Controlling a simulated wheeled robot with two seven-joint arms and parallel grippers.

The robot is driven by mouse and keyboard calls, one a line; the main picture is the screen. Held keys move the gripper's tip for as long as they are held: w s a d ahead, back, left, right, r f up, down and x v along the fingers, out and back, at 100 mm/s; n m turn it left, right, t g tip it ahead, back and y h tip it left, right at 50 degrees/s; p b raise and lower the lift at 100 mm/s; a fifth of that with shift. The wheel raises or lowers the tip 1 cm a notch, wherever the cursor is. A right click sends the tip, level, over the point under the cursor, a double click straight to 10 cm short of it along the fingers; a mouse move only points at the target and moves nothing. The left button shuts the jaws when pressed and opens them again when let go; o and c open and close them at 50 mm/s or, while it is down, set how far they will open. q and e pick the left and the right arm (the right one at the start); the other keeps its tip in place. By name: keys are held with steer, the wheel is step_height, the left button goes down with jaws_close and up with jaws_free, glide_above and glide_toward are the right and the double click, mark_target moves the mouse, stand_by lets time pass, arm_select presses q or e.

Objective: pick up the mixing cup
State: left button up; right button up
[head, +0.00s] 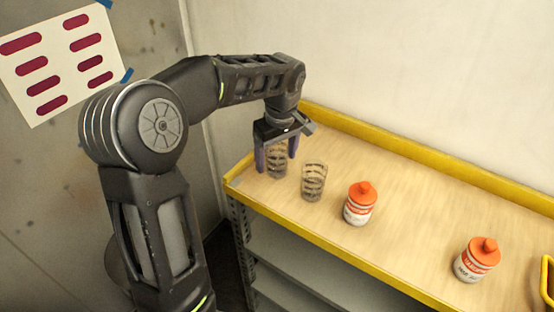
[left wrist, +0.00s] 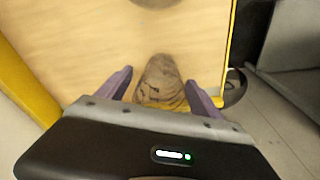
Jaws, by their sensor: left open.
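Two clear cups with dark markings stand on the wooden shelf top. The left mixing cup (head: 277,165) is at the far left end, and the other mixing cup (head: 314,182) stands just right of it. My left gripper (head: 276,160) points down over the left cup, with its purple fingers apart on either side of it. In the left wrist view, that cup (left wrist: 162,82) shows between the open fingers, and its near part is hidden by the gripper body. I cannot tell whether either finger touches it. My right gripper is not in view.
Two white containers with orange caps stand to the right, one near the middle (head: 359,205) and one farther right (head: 475,262). The shelf top (head: 420,210) has a raised yellow rim (head: 400,153). Bare wood lies between the containers.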

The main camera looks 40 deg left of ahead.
arm_select(q)
steer(key=c, duration=1.4)
step_height(320, 180, up, 10)
steer(key=shift+r+p, duration=0.1)
steer(key=shift+p, duration=0.3)
